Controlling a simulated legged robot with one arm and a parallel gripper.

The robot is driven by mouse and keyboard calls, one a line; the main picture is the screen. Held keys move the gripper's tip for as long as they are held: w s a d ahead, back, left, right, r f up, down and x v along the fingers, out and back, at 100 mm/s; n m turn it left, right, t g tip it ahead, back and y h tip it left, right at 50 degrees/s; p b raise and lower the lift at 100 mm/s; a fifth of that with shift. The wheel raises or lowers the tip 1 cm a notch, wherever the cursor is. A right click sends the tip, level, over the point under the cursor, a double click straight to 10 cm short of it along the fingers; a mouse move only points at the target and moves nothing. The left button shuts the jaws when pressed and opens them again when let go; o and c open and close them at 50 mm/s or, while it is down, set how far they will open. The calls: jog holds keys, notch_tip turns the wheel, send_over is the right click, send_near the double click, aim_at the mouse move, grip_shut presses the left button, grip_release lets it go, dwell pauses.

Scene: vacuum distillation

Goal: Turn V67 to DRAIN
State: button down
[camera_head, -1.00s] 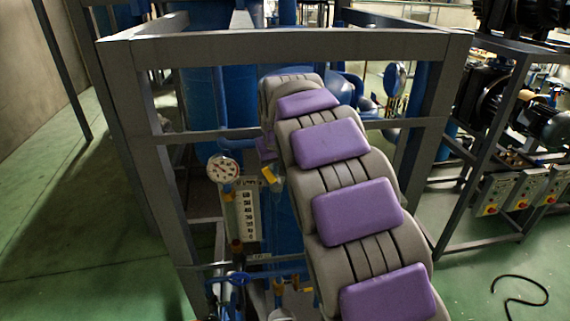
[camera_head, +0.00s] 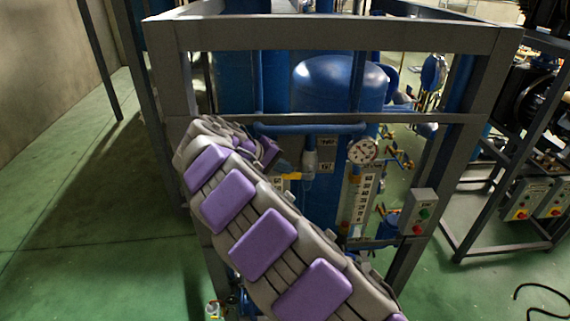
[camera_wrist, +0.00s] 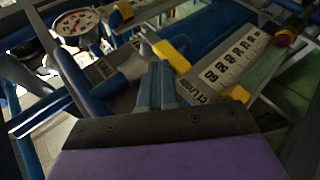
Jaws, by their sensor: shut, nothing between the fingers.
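A valve with a yellow handle (camera_wrist: 172,57) and a grey body (camera_wrist: 135,62) shows in the wrist view. In the head view the yellow handle (camera_head: 291,176) is just past the end of my arm, under the horizontal blue pipe. My gripper (camera_wrist: 157,72) is shut and empty, its tips close to the yellow handle; I cannot tell whether they touch it. Small label plates (camera_head: 326,168) sit by the valve in the head view. I cannot read a V67 or DRAIN mark for certain.
A round gauge (camera_head: 363,151) and a white scale plate (camera_head: 361,200) are right of the valve. The blue tank (camera_head: 340,85) stands behind. The grey frame (camera_head: 330,35) surrounds my arm's reach. A button box (camera_head: 419,212) is on its right post. Green floor lies open at left.

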jog(key=shift+s+f+b, duration=0.1)
jog(key=shift+f+b, duration=0.2)
jog(key=shift+f, duration=0.25)
jog(key=shift+s+f, duration=0.1)
jog(key=shift+f, duration=0.2)
jog(key=w+r+v, duration=0.1)
jog(key=v, duration=1.1)
jog(key=shift+r+p, duration=0.35)
jog(key=shift+p, duration=0.05)
